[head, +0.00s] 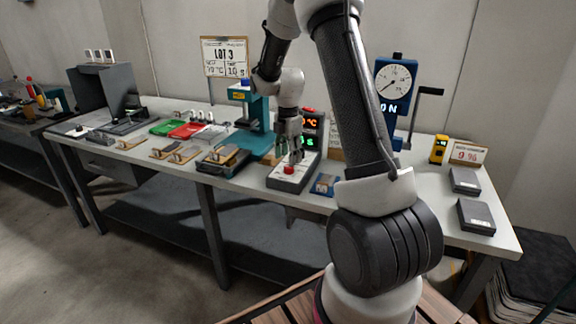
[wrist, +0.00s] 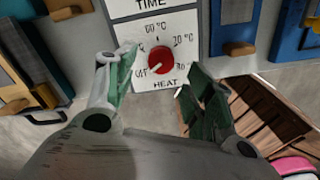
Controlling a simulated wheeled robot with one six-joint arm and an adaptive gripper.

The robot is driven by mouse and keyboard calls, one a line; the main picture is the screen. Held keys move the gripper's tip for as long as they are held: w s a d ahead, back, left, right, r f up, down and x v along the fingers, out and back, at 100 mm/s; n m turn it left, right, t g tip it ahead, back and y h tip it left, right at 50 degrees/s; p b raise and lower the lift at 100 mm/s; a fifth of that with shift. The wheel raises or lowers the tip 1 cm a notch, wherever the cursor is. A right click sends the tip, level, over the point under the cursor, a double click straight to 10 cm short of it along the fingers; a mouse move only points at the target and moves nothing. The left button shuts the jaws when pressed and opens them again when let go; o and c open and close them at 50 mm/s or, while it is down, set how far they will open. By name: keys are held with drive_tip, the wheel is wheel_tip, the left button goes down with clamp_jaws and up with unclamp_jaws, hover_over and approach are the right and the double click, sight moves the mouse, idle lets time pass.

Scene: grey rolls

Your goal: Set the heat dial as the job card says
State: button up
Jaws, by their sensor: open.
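The heat dial (wrist: 161,60) is a round red knob on a white panel marked HEAT, with OFF at lower left and temperature marks around it. Its pale pointer mark seems to face lower left, towards OFF. In the head view a red knob (head: 289,169) shows on the grey control box (head: 287,183). My gripper (wrist: 158,76) is open, its fingers to the left and right of the dial with gaps; it also shows above the box in the head view (head: 291,150).
A teal press (head: 255,125) stands left of the control box, with digital displays (head: 311,130) behind it. A blue dial gauge stand (head: 395,85) is to the right. Green and red trays (head: 187,130) lie at left. Grey boxes (head: 476,216) lie at the right end.

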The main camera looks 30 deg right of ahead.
sight(289, 169)
wheel_tip(289, 169, down, 4)
drive_tip(key=shift+f, duration=0.15)
drive_tip(key=c, duration=1)
